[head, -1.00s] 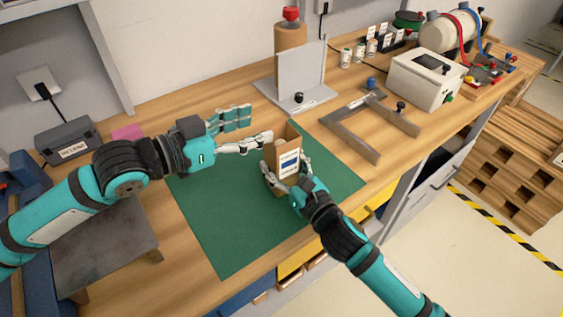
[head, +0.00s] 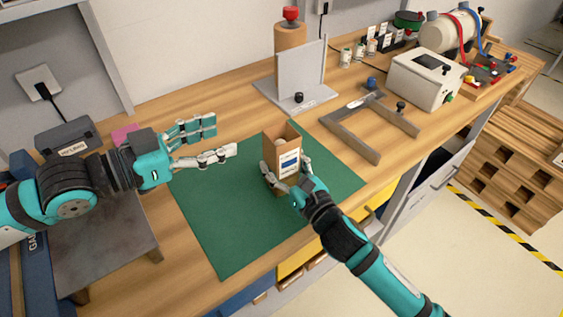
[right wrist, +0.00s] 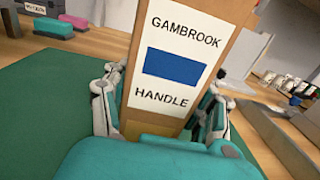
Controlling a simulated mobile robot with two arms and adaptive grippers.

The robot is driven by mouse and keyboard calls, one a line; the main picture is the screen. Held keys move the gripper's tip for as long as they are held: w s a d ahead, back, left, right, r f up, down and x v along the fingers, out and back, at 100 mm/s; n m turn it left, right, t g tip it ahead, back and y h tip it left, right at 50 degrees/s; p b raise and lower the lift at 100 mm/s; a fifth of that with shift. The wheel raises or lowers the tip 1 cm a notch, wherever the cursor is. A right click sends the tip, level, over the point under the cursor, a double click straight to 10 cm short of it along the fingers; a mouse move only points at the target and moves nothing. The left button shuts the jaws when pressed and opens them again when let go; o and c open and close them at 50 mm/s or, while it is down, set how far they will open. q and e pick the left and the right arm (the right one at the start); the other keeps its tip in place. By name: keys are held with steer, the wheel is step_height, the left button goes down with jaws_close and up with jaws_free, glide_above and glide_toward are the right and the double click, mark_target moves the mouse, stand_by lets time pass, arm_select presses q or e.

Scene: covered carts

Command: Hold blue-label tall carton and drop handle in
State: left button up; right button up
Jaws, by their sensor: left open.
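The blue-label tall carton (head: 283,153) stands upright and open-topped at the right part of the green mat (head: 220,230). In the right wrist view its label (right wrist: 175,62) reads GAMBROOK HANDLE around a blue block. My right gripper (head: 286,172) is shut on the carton, with a finger on each side; these fingers also flank it in the right wrist view. Something pale shows inside the carton's mouth; I cannot tell whether it is the handle. My left gripper (head: 225,136) is open and empty, left of the carton and apart from it.
A grey upright plate on a base (head: 303,75) stands behind the mat. A grey U-shaped frame (head: 350,138) lies right of it. A white box device (head: 427,80) stands farther right. A dark low stand (head: 105,245) is at left. The mat's left part is clear.

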steer(key=o, duration=0.5)
steer(key=v, duration=1.2)
steer(key=shift+s, duration=0.1)
